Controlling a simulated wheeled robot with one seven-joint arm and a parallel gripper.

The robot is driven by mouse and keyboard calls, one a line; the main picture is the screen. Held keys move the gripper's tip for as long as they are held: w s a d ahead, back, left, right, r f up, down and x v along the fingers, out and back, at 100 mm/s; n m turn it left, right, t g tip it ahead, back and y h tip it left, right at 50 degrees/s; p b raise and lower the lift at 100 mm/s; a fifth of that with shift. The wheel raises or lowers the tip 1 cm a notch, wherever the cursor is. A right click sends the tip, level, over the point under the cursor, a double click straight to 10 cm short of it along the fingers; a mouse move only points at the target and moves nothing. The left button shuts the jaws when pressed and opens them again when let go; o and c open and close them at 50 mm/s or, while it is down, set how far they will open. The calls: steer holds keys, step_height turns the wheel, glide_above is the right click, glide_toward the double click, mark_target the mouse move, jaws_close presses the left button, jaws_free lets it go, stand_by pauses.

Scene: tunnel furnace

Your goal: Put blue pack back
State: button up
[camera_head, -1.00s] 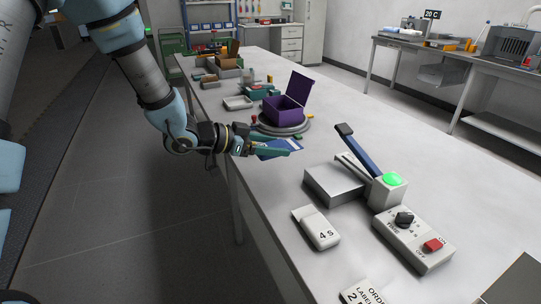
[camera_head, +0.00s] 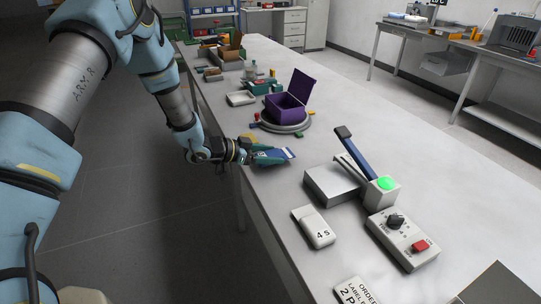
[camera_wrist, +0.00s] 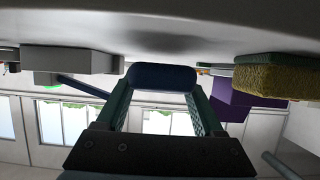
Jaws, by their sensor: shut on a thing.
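My gripper (camera_head: 272,158) is shut on the blue pack (camera_head: 287,153), holding it near the left edge of the bench, in front of the turntable and left of the sealer. In the wrist view the blue pack (camera_wrist: 162,77) sits between the two teal fingers of my gripper (camera_wrist: 162,95). The bench surface is close to it there. An open purple box (camera_head: 285,106), lid up, stands on a round grey turntable (camera_head: 285,128) beyond my gripper. I cannot tell what is inside the box.
A sealer (camera_head: 330,184) with a raised blue lever and lit green button stands right of my gripper. A control box (camera_head: 403,240), a "4 S" block (camera_head: 314,227) and a label card (camera_head: 356,292) lie nearer. A white tray (camera_head: 240,98) is beyond. The bench's right side is clear.

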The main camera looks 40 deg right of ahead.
steer(key=shift+f, duration=0.65)
steer(key=shift+f, duration=0.2)
steer(key=o, duration=1.5)
steer(key=shift+o, duration=0.2)
steer(key=shift+r, duration=0.1)
